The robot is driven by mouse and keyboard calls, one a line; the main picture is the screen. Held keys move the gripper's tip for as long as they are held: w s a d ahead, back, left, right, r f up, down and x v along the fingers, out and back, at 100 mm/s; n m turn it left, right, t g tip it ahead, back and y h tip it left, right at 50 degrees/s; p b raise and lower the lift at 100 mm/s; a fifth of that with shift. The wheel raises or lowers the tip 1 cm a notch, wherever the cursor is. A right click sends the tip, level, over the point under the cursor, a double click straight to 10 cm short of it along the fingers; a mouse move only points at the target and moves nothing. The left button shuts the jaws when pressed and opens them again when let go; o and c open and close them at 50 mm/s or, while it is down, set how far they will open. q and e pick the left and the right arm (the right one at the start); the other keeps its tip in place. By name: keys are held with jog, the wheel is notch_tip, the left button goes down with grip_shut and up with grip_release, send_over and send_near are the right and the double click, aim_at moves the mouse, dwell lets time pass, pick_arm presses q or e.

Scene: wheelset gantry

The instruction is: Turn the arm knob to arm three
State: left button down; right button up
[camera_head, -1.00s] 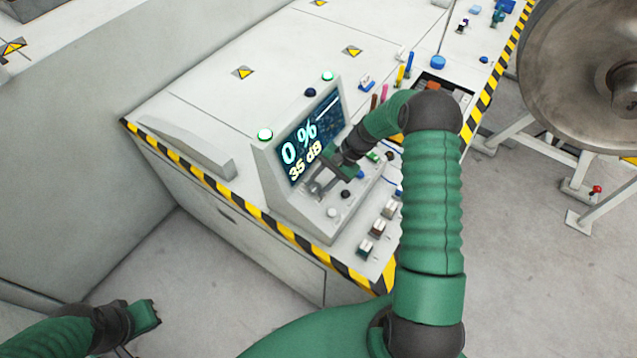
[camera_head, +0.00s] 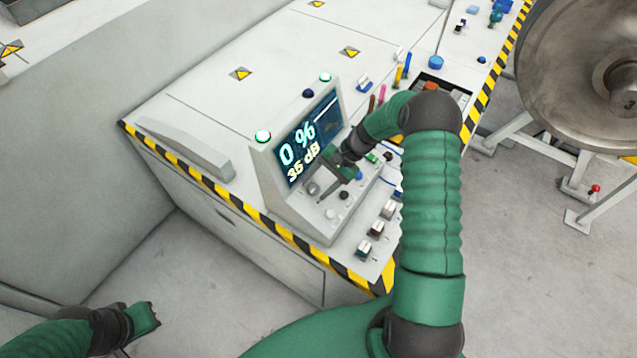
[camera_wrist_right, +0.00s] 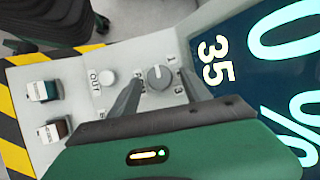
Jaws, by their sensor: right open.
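The arm knob (camera_wrist_right: 158,76) is a round grey dial on the light grey console panel in the right wrist view. The marks 1 and 3 show on its right side; its exact pointer direction is hard to tell. My right gripper (camera_wrist_right: 160,70) is open, with one finger on each side of the knob; I cannot tell whether they touch it. In the head view the right gripper (camera_head: 322,188) is in front of the console screen (camera_head: 308,140), and the knob is hard to make out there. My left gripper (camera_head: 148,316) is low at the left, away from the console.
The screen reads 0 % and 35 dB. A white OUT button (camera_wrist_right: 107,78) and two rocker switches (camera_wrist_right: 42,91) sit left of the knob in the wrist view. A large metal wheel (camera_head: 590,75) stands at the right. Striped edging (camera_head: 240,210) borders the bench.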

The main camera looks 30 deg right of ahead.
pick_arm(q)
jog(key=shift+s+b+x, duration=0.25)
jog(key=shift+b+x, duration=0.9)
jog(key=shift+b, duration=0.05)
pick_arm(e)
jog(key=v, duration=1.6)
jog(key=shift+d+r, duration=0.3)
pick_arm(q)
jog(key=shift+f, duration=0.1)
jog(key=shift+d, duration=0.15)
pick_arm(e)
jog(key=s+a+f+n+h, duration=0.1)
jog(key=s+a+n+h, duration=0.2)
jog(key=s+a+n, duration=0.3)
jog(key=s+a+f+n+h, duration=0.2)
jog(key=s+a+n, duration=0.4)
jog(key=a, duration=0.9)
jog(key=shift+s+a+n+h, duration=0.2)
jog(key=shift+s+n+h, duration=0.1)
jog(key=shift+s+h, duration=0.5)
